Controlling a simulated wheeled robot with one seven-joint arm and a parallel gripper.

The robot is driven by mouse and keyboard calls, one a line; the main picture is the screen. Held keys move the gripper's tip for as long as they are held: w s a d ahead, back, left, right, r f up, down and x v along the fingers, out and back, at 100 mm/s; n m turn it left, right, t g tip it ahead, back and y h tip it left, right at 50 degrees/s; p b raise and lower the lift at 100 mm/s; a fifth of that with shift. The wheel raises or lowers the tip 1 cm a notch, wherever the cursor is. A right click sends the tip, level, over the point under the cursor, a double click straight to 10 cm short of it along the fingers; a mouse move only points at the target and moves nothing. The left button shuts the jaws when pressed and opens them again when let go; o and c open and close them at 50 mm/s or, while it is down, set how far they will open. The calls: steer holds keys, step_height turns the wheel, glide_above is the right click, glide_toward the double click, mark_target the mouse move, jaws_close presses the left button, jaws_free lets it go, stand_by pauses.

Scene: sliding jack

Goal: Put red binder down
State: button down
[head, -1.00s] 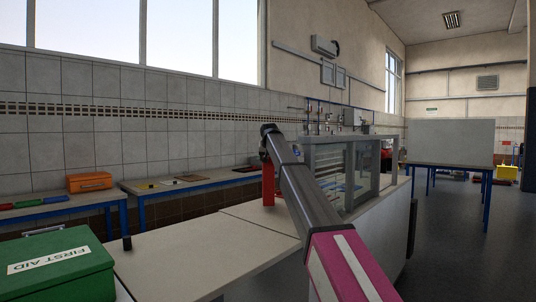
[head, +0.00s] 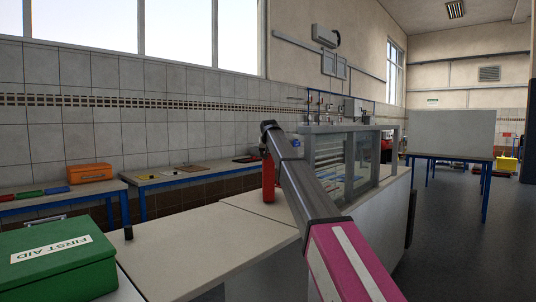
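A narrow upright red object (head: 268,182), which looks like the red binder seen edge-on, is directly below the far end of my arm. It appears at the far part of the pale counter (head: 205,245), left of the glass-fronted case. I cannot tell whether its lower end touches the counter. My gripper (head: 265,151) is at the dark, downward-bent end of the arm, just above the red object. Its fingers are too small and dark to make out, so their grip on the object is unclear. My arm hides part of the counter to the right.
A green first aid box (head: 58,262) stands at the near left, with a small black cylinder (head: 128,232) beside it. The glass-fronted case (head: 342,165) stands close right of the red object. The counter's middle is clear. Blue-legged benches (head: 150,178) line the wall.

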steer(key=shift+f, duration=0.4)
steer(key=shift+c, duration=1)
jaws_free()
